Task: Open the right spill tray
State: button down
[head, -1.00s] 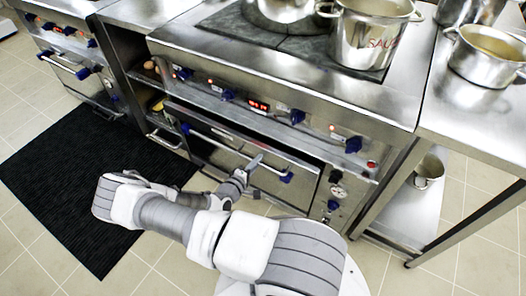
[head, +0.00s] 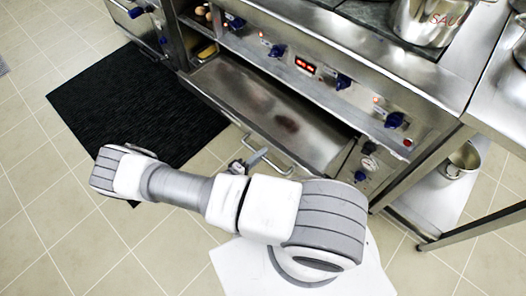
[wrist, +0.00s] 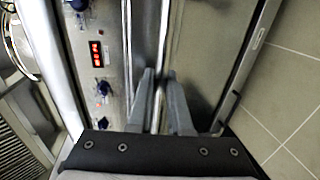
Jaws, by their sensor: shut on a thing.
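The right spill tray (head: 255,95) is drawn out below the control panel in the head view, its bare steel floor showing a brown stain. A straight silver handle (head: 282,167) runs along its front edge. My gripper (head: 258,157) is at this handle, in front of the tray. In the wrist view my gripper (wrist: 160,76) has its two grey fingers on either side of a metal bar (wrist: 160,40), shut on it. The exact finger contact is hard to see.
The control panel (head: 300,68) with blue knobs is above the tray. A steel pot (head: 425,22) stands on the cooktop. A steel table with a lower shelf (head: 425,205) is at the right. A black mat (head: 130,105) lies left; tiled floor in front is clear.

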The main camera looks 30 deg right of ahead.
jog(key=c, duration=0.8)
grip_release()
jog(key=shift+c, duration=0.2)
jog(key=p+v, duration=0.1)
jog(key=v, duration=1.6)
jog(key=shift+a, duration=0.2)
jog(key=shift+s, duration=0.1)
